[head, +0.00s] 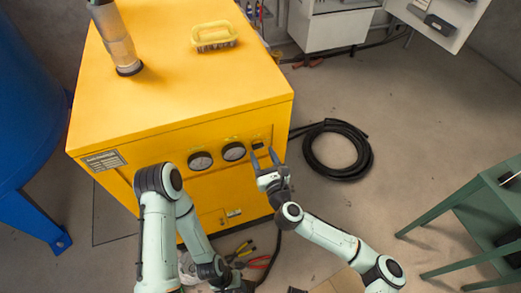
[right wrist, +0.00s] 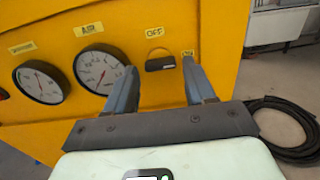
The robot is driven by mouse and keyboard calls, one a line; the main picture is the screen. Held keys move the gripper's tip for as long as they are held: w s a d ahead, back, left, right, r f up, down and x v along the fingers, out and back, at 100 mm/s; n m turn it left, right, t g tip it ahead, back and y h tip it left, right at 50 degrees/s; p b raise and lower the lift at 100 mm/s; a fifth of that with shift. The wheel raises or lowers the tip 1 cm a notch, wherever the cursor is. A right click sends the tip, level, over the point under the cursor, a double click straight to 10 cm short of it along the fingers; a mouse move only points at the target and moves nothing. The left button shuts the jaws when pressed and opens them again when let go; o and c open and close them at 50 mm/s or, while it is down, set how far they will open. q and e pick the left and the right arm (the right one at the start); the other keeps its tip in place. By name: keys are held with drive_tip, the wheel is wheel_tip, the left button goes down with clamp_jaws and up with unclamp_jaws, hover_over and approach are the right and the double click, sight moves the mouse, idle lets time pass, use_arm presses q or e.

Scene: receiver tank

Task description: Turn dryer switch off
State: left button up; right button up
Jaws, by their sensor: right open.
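The yellow dryer cabinet (head: 180,85) stands in the middle of the head view. Its dark switch (right wrist: 160,63) sits on the front panel under a label reading OFF (right wrist: 155,32), right of two round gauges; it also shows in the head view (head: 258,146). My right gripper (head: 264,154) is open and empty in front of the panel. In the right wrist view its two fingers (right wrist: 160,82) point at the panel, with the switch between them beyond the tips; I cannot tell whether they touch it. My left arm hangs before the cabinet, with its gripper (head: 248,287) low at the bottom edge, its jaws unclear.
A yellow-handled brush (head: 214,36) and a clear cylinder (head: 117,40) are on the cabinet top. A coiled black hose (head: 337,150) lies on the floor to the right. A green table (head: 480,215) stands at far right, a blue tank (head: 25,100) at left. Pliers (head: 240,252) lie on the floor.

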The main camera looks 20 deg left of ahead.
sight(258, 146)
use_arm(q)
drive_tip(key=shift+r, duration=0.15)
use_arm(e)
drive_tip(key=shift+x, duration=1.2)
drive_tip(key=c, duration=0.8)
